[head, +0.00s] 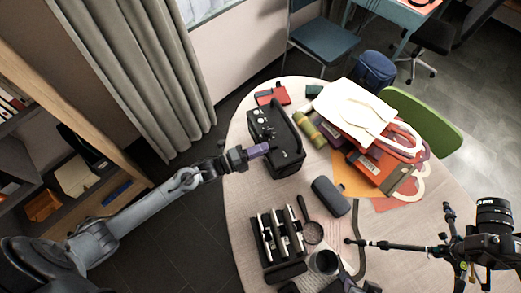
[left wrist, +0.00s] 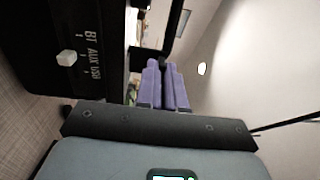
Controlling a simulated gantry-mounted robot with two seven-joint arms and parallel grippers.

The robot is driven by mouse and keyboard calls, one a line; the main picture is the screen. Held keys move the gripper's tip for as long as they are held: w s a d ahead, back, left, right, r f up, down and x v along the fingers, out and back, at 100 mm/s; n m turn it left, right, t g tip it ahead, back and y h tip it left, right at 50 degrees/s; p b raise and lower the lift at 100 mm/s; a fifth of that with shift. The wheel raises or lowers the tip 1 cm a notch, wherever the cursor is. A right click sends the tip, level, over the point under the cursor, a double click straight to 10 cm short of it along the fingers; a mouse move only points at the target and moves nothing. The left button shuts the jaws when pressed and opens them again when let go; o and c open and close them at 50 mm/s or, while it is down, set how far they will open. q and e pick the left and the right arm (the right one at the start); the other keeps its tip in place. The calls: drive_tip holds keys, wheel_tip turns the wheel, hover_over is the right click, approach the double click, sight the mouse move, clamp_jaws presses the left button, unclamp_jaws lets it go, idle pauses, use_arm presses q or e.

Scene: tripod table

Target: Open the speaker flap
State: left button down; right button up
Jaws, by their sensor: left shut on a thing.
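The black speaker (head: 287,147) stands at the left part of the round table, with small light knobs on its panel. In the left wrist view the speaker's panel (left wrist: 62,28) shows at upper left, with the letters BT, AUX, USB and a white switch. My left gripper (head: 265,148) is at the speaker's left side. Its purple fingers (left wrist: 165,84) are closed around a thin dark edge, which looks like the speaker flap (left wrist: 177,28). A gap with bright background shows between this dark piece and the panel.
Below the speaker on the table (head: 240,215) are a dark case (head: 331,196), a black holder (head: 275,238) and a magnifier (head: 313,232). Bags (head: 360,112) and a rolled item (head: 310,128) lie to its right. A tripod camera (head: 490,240) stands at lower right.

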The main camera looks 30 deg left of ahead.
use_arm(q)
drive_tip(key=shift+a+f, duration=0.15)
drive_tip(key=c, duration=1.2)
unclamp_jaws()
drive_tip(key=shift+w, duration=0.15)
drive_tip(key=shift+c, duration=0.2)
drive_tip(key=v, duration=1.1)
